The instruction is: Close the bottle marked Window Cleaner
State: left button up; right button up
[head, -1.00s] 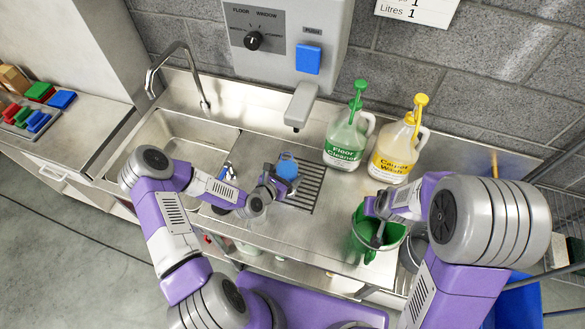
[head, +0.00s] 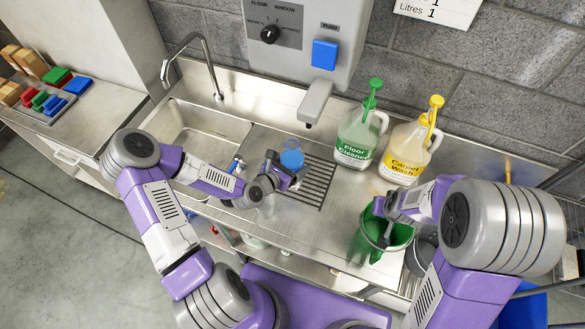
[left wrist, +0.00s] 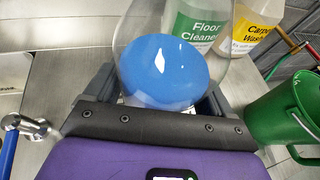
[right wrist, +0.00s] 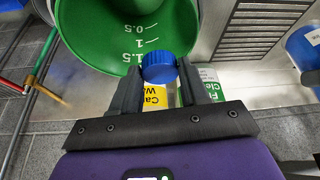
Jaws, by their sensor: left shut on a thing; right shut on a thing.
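A clear bottle holding blue liquid (head: 291,158) stands over the sink's drain grille; it fills the middle of the left wrist view (left wrist: 165,72). No name on it can be read. My left gripper (head: 288,180) is shut on this bottle, with dark fingers at its sides (left wrist: 160,92). A ribbed blue cap (right wrist: 159,68) is between the fingertips of my right gripper (right wrist: 160,80), which is shut on it. In the head view my right gripper (head: 387,218) is over the green jug, and the cap is hidden. The bottle's mouth cannot be made out.
The green measuring jug (head: 372,245) stands right of the grille, close to my right gripper. The Floor Cleaner bottle (head: 355,145) and Carpet Wash bottle (head: 402,158), both with pumps, stand behind. The dispenser nozzle (head: 313,105) hangs above the grille. A tap (head: 220,94) is at left.

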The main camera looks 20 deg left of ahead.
aim_at(287, 155)
pick_arm(q)
jog(key=shift+r+p, duration=0.4)
jog(key=shift+r, duration=3)
jog(key=shift+r, duration=0.15)
